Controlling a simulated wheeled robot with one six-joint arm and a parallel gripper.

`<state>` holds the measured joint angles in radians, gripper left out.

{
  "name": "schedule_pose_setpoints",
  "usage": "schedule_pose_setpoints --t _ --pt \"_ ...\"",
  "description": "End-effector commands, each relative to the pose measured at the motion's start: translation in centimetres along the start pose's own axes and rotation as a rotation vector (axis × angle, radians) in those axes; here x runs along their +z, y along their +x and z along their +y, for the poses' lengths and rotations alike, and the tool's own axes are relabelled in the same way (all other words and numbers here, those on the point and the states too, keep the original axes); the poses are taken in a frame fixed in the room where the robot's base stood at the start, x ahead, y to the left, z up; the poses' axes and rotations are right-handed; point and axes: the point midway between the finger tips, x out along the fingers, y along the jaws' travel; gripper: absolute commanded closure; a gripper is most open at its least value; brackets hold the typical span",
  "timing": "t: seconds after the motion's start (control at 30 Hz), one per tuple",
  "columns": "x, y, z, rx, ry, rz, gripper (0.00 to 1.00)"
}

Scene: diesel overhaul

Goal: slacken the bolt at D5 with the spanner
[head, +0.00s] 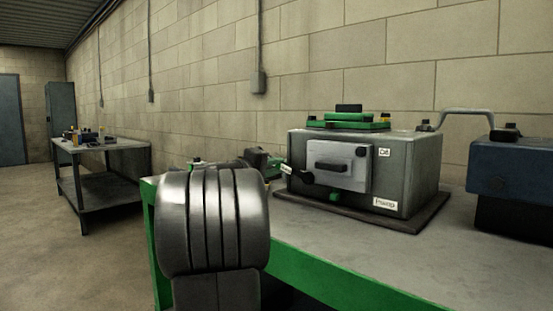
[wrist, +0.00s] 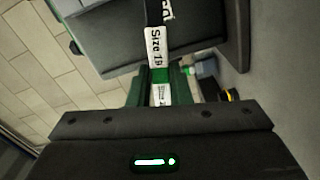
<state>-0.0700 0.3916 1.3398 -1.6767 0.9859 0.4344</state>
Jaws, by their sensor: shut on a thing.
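The spanner (wrist: 155,48) has a white label reading "Size 19" and runs up the wrist view from between the green fingers of my gripper (wrist: 159,80). My gripper is shut on its handle. In the head view the spanner (head: 287,169) shows as a small white-labelled piece near the front left of the grey engine box (head: 408,178). Dark round parts sit by the pale front plate (head: 346,167). I cannot tell whether the spanner's jaw is on a bolt. A small tag (head: 384,152) on the box is too blurred to read surely.
The box stands on a dark mat (head: 430,222) on a green-edged bench (head: 330,275). A blue case (head: 512,178) stands at the right. A second table (head: 100,146) with small items stands at the far left. My arm hides part of the bench.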

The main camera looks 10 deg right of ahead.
Motion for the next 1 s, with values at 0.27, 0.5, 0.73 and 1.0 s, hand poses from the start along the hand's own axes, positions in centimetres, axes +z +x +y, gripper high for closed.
schedule_pose_setpoints --t 0.27,0.5,0.73,1.0 --pt "-0.1 0.0 -0.3 0.002 -0.047 0.001 1.0" --pt "-0.1 -1.2 -0.5 0.002 -0.044 0.003 1.0" --pt "0.1 -1.8 -0.1 0.003 0.004 0.001 1.0" --pt "0.2 -1.7 2.6 0.002 0.253 0.001 1.0"
